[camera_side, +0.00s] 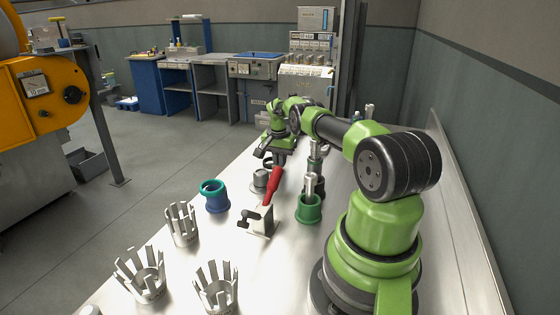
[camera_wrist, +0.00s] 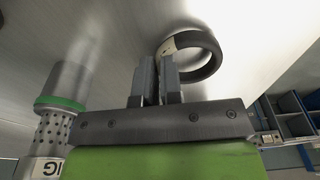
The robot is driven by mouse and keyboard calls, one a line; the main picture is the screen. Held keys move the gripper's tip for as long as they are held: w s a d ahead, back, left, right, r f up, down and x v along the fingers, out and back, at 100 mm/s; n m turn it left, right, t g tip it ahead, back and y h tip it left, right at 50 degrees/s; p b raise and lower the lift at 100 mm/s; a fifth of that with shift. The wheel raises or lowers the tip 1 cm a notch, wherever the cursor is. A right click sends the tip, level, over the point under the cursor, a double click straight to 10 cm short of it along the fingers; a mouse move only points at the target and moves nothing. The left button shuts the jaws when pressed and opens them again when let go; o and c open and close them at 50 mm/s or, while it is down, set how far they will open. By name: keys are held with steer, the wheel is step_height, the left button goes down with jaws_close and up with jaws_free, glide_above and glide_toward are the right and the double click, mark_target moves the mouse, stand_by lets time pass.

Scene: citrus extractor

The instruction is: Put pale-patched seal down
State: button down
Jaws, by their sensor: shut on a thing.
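The pale-patched seal (camera_wrist: 213,62) is a dark ring with a pale patch on its near left side, in the wrist view. My gripper (camera_wrist: 157,62) is shut on the seal's near left edge, with the rest of the ring reaching out to the right beyond the fingertips. In the side view my gripper (camera_side: 274,157) is low over the far part of the metal bench. The seal is small and hard to make out there. I cannot tell whether the seal touches the bench.
A perforated tube with a green band (camera_wrist: 60,105) is left of my gripper in the wrist view. In the side view a red-handled clamp (camera_side: 272,186), a green cup (camera_side: 309,212), a blue cup (camera_side: 216,198) and several pronged metal cups (camera_side: 181,226) stand nearer on the bench (camera_side: 250,262).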

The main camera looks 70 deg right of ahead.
steer(key=shift+f, duration=0.1)
steer(key=c, duration=1.3)
jaws_free()
